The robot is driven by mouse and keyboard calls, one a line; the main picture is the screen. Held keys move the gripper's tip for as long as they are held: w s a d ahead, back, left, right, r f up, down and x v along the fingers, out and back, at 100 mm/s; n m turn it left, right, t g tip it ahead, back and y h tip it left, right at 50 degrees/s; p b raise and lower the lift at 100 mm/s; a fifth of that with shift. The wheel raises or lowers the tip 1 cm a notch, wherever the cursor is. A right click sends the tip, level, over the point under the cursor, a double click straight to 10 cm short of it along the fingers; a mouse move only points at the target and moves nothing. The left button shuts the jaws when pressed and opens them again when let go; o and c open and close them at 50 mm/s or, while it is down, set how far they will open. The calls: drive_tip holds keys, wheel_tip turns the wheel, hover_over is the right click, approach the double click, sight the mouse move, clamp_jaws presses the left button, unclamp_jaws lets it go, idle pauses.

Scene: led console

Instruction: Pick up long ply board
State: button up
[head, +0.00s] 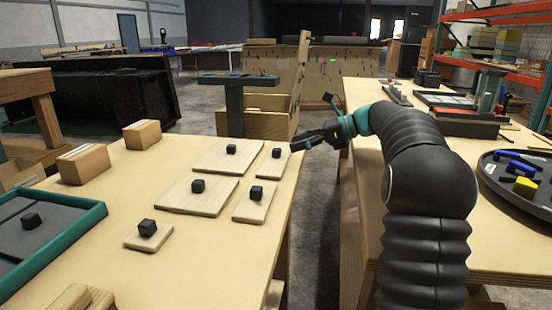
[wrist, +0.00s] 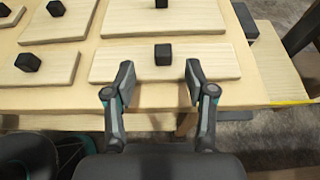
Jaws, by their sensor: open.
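Several pale ply boards, each with a black block on top, lie on the left workbench. A long narrow board (head: 270,166) lies near the bench's right edge; I take it as the long ply board, though no label shows. In the wrist view a long board (wrist: 205,66) with a black block (wrist: 163,54) lies just beyond the fingertips. My gripper (head: 305,143) is at the bench's right edge, beside that board. In the wrist view my gripper (wrist: 158,82) is open and empty, its fingers spread to either side of the block's line.
Other boards (head: 198,207) (head: 228,165) (head: 249,212) (head: 137,242) lie close by. Two cardboard boxes (head: 84,164) (head: 142,134) and a teal-edged tray (head: 65,252) sit on the left. The right bench (head: 500,240) holds tools. An aisle (head: 325,200) runs between the benches.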

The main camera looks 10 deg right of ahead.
sight(274, 149)
drive_tip(key=shift+x, duration=4.1)
drive_tip(key=shift+w+r, duration=0.1)
clamp_jaws()
